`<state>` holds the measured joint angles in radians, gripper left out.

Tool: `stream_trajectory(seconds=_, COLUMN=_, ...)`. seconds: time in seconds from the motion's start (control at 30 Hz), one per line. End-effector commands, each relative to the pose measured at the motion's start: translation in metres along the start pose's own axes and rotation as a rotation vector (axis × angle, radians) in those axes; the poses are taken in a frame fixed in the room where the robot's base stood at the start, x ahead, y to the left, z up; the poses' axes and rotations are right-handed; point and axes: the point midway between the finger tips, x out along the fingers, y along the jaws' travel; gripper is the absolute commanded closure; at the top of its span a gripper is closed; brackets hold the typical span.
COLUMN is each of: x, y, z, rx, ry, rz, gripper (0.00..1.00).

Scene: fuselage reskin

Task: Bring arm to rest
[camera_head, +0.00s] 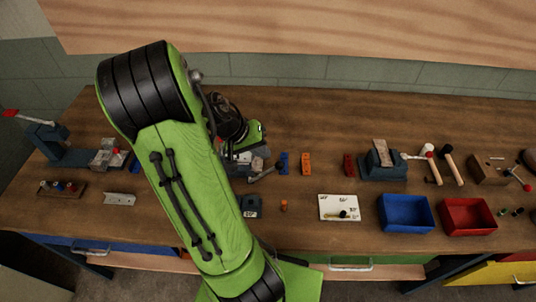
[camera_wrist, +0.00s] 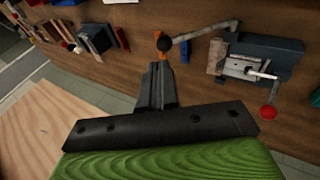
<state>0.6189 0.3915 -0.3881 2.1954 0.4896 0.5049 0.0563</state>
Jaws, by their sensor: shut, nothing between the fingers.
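My green arm (camera_head: 190,190) is raised and bent over the workbench in the head view, covering part of the bench behind it. My gripper (camera_wrist: 157,68) shows in the wrist view with its grey fingers together and nothing held between them. It is over the wooden bench top, apart from the vise beside it. In the head view the fingers are mostly hidden by my arm and hard to tell from the grey parts around them.
The bench (camera_head: 300,225) carries a blue vise with a red-knobbed handle (camera_wrist: 268,112), a blue bin (camera_head: 405,214), a red bin (camera_head: 468,217), a white card (camera_head: 339,208) and hammers (camera_head: 448,165). Clear wood lies along the back of the bench. A wooden board hangs above.

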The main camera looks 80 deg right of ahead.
Motion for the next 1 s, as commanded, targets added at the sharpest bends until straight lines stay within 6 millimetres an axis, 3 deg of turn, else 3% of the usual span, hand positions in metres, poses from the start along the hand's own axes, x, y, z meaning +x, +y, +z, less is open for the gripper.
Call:
stream_trajectory(seconds=0.1, x=-0.034, y=0.002, z=-0.001, rx=-0.001, ry=0.005, rz=-0.004, gripper=1.0)
stream_trajectory(seconds=0.3, x=-0.069, y=0.006, z=0.0, rx=-0.001, ry=0.001, rz=0.0, gripper=1.0)
stream_trajectory(seconds=0.8, x=-0.074, y=0.006, z=0.001, rx=-0.001, ry=0.0, rz=-0.001, gripper=1.0)
stream_trajectory(seconds=0.9, x=-0.089, y=-0.007, z=0.007, rx=-0.048, ry=0.027, rz=-0.072, gripper=1.0)
stream_trajectory(seconds=0.97, x=-0.112, y=-0.027, z=0.019, rx=-0.125, ry=0.07, rz=-0.174, gripper=1.0)
stream_trajectory(seconds=1.0, x=-0.133, y=-0.042, z=0.032, rx=-0.197, ry=0.108, rz=-0.261, gripper=1.0)
